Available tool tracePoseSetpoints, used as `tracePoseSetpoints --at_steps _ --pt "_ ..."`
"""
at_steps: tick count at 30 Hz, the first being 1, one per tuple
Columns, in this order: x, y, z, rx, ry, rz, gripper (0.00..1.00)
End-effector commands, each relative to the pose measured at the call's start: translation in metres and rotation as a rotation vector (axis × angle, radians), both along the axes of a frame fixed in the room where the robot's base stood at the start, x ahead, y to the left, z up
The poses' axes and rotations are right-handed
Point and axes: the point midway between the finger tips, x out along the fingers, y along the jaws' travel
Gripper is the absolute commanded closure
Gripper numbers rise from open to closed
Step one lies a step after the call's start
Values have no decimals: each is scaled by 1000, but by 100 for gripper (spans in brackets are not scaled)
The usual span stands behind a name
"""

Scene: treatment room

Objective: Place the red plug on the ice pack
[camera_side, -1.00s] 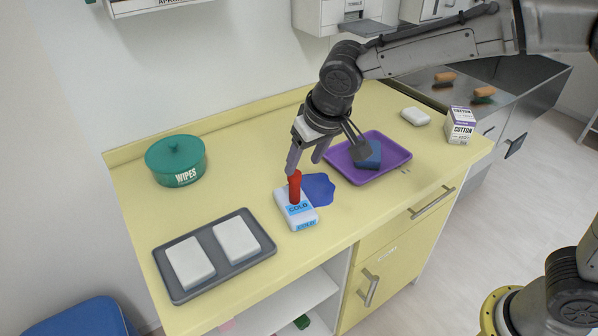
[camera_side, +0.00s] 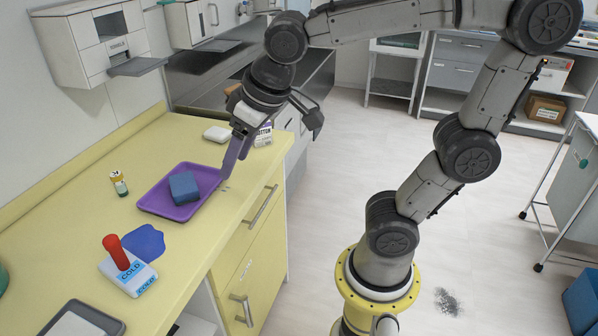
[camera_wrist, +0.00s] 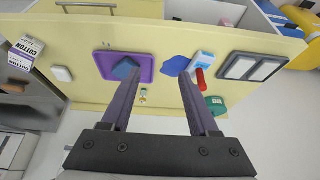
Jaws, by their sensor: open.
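The red plug (camera_side: 116,252) stands on the white and blue ice pack (camera_side: 146,279) on the yellow counter, leaning slightly in the side view. In the wrist view the red plug (camera_wrist: 200,79) also shows at the ice pack (camera_wrist: 203,58).
A blue puddle shape (camera_side: 146,241) lies beside the ice pack. The purple tray (camera_side: 160,205) holds a blue block (camera_side: 184,188). A small bottle (camera_side: 119,183), a white block (camera_side: 217,133) and a cotton box (camera_side: 263,136) stand behind. A grey tray (camera_side: 112,326) is in front.

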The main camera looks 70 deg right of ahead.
Motion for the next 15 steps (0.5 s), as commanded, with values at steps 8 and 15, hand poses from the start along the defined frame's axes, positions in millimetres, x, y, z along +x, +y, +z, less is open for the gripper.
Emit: tracePoseSetpoints --at_steps 8,15 --pt "-92 -31 -27 -6 -44 -1 39" --pt "-105 -33 -35 -10 -49 6 39"
